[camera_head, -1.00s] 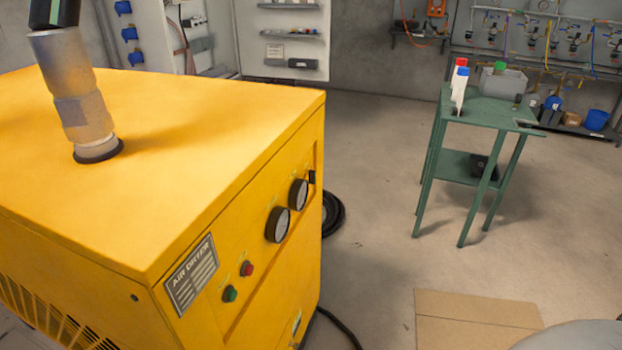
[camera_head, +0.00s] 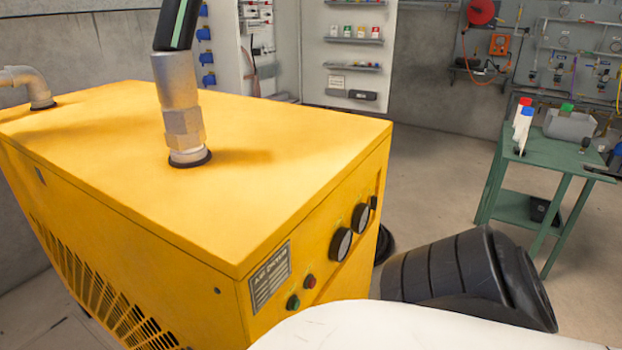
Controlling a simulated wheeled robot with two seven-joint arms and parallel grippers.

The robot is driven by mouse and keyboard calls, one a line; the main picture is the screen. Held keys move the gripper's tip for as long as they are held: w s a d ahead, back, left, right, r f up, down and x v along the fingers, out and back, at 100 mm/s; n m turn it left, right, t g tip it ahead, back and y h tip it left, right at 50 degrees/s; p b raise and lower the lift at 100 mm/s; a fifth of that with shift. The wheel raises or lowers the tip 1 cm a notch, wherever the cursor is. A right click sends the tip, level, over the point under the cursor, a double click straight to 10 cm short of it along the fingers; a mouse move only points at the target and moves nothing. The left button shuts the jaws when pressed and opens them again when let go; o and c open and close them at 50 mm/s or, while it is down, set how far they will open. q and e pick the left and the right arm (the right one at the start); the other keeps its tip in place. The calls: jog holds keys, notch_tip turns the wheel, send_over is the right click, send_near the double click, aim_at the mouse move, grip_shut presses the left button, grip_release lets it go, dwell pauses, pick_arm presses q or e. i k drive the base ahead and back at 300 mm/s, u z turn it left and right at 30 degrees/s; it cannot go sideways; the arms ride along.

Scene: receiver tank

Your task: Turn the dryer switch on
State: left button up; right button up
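The yellow air dryer (camera_head: 200,215) fills the left and middle of the view. Its front panel faces right and shows a nameplate (camera_head: 270,275), a green button or lamp (camera_head: 293,302), a red one (camera_head: 310,282) and two round gauges, the nearer gauge (camera_head: 341,244) and the farther gauge (camera_head: 360,218). A small black part (camera_head: 374,202), perhaps a switch, sits beyond the gauges near the far edge. I cannot tell its position. The lower panel is hidden behind a white and black arm part of mine. Neither gripper is in view.
A metal pipe fitting (camera_head: 180,115) rises from the dryer top, and a second elbow pipe (camera_head: 30,85) stands at the far left. A green table (camera_head: 560,158) holding bottles and a grey bin (camera_head: 570,125) stands at the right. Bare floor (camera_head: 430,190) lies between.

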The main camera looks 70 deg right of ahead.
aim_at(372, 200)
jog(key=u, duration=0.2)
jog(key=k, duration=0.8)
jog(key=z, duration=1.55)
